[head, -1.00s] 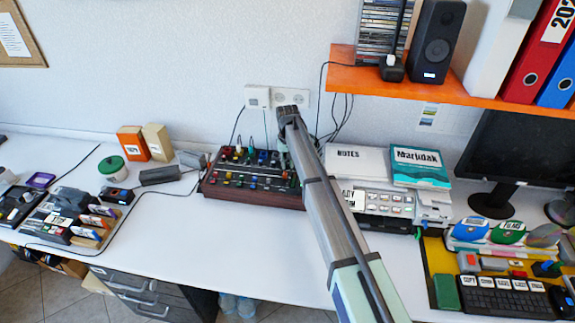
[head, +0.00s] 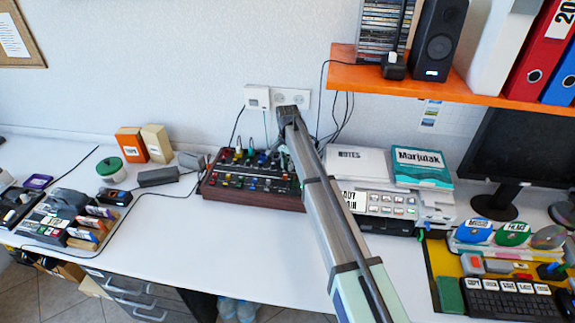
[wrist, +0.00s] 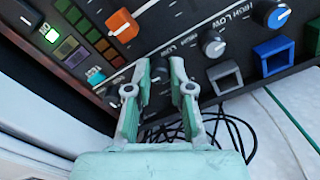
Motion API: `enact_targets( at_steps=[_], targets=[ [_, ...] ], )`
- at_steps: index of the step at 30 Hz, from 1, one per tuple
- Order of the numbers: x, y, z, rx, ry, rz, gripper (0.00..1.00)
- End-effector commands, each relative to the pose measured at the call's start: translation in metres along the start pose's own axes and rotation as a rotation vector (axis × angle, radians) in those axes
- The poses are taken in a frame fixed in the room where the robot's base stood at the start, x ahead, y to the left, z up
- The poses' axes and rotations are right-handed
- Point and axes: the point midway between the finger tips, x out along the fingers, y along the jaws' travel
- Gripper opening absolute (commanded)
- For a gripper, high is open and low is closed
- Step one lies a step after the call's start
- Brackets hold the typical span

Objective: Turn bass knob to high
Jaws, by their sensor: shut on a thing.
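The dark mixer (head: 250,199) with a wooden front stands at the back of the white desk in the head view. In the wrist view its black panel (wrist: 250,62) shows grey-white knobs, a blue knob and "HIGH" and "LOW" lettering. My gripper (wrist: 160,66) reaches the panel with its pale green fingers closed around a small knob (wrist: 160,72). The fingers hide most of that knob, so its pointer and label cannot be read. A free grey-white knob (wrist: 213,44) sits to the right. In the head view my arm hides the gripper and the mixer's right end.
An orange slider cap (wrist: 122,25) and grey and blue square loops (wrist: 225,77) stand out near the fingers. Black cables (wrist: 205,127) lie beyond the panel edge. A white device (head: 385,200) stands right of the mixer. An orange shelf (head: 450,91) overhangs the desk at right.

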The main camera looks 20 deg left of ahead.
Motion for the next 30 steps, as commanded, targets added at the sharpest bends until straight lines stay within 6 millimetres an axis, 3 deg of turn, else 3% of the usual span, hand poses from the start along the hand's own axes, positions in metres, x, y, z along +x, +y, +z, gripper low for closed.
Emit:
enact_targets(
  at_steps=[22, 23, 30],
  targets=[
    [-0.0005, -0.0004, -0.0003, 0.095, 0.001, -0.001, 0.0],
    [-0.0005, -0.0004, -0.0003, 0.095, 0.001, -0.001, 0.32],
    [-0.0003, -0.0003, -0.0002, 0.094, 0.0, 0.0, 0.32]
  ],
)
